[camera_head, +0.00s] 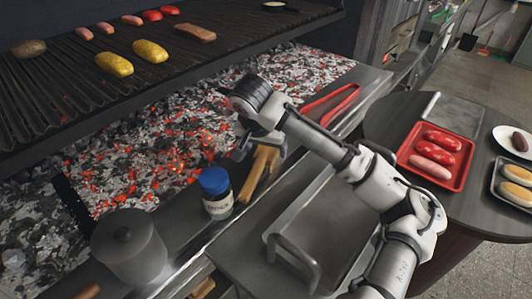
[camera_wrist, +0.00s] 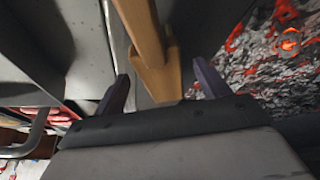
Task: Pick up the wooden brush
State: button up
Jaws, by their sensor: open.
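The wooden brush (camera_head: 258,177) is a light brown piece lying on the metal ledge in front of the coals. Its upper end is partly hidden by my gripper (camera_head: 248,150) in the head view, and I cannot make out bristles. In the wrist view the brush (camera_wrist: 147,38) runs down from the top edge to a wider end between my two dark fingertips (camera_wrist: 162,82). The fingers are apart on either side of it. My gripper is open and holds nothing. I cannot tell how far above the brush it is.
A blue-lidded jar (camera_head: 216,193) stands close left of the brush. A grey lidded pot (camera_head: 130,248) is further left. Red tongs (camera_head: 330,104) lie to the right. Hot coals (camera_head: 150,130) border the ledge. A metal tray (camera_head: 330,240) is in front.

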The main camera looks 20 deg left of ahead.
jog(key=shift+x, duration=1.15)
jog(key=c, duration=1.3)
jog(key=shift+r, duration=0.1)
